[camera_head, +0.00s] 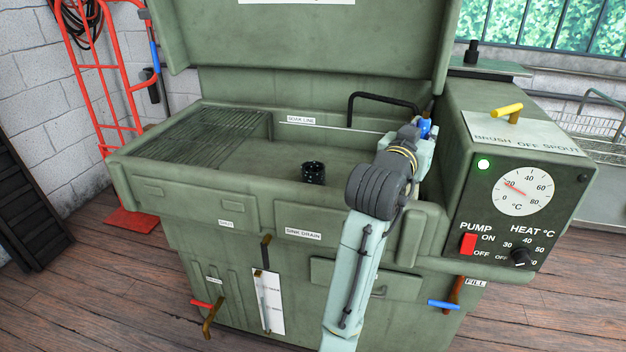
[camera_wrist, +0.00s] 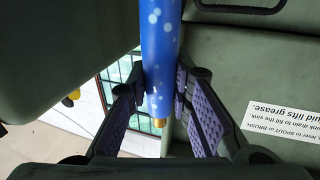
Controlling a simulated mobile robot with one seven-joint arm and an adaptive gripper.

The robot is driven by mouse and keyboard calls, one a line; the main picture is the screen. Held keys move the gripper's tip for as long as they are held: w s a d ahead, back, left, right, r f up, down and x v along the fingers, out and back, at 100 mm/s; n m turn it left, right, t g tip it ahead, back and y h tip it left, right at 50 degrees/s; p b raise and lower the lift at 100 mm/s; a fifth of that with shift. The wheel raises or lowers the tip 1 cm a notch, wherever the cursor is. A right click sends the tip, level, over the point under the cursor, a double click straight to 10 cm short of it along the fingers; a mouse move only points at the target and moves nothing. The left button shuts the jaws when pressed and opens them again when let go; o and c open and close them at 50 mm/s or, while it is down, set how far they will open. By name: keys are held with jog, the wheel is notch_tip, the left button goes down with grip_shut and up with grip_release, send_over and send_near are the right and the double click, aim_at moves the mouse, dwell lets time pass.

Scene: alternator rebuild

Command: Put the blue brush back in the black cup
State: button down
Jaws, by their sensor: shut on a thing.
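The blue brush (camera_wrist: 161,45) has a blue handle with pale spots and a gold-coloured end. My gripper (camera_wrist: 160,88) is shut on it, with purple pads on both sides of the handle. A small blue part of the brush (camera_head: 425,128) shows in the head view, at the sink's right end; my arm hides most of the gripper there. The black cup (camera_head: 313,172) stands upright on the sink floor near the front wall, left of my arm and well apart from the brush. The cup is not in the wrist view.
The green sink (camera_head: 240,165) has a raised lid (camera_head: 310,45) behind it and a slatted rack (camera_head: 195,137) at its left. A black loop handle (camera_head: 383,97) rises at the back. A control box (camera_head: 520,180) stands right of my arm. The sink floor around the cup looks clear.

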jog(key=shift+f+b, duration=2.25)
jog(key=shift+f, duration=1.45)
jog(key=c, duration=1.4)
grip_release()
jog(key=shift+o, duration=0.2)
jog(key=v, duration=1.2)
notch_tip(320, 180, up, 10)
jog(key=p, duration=1)
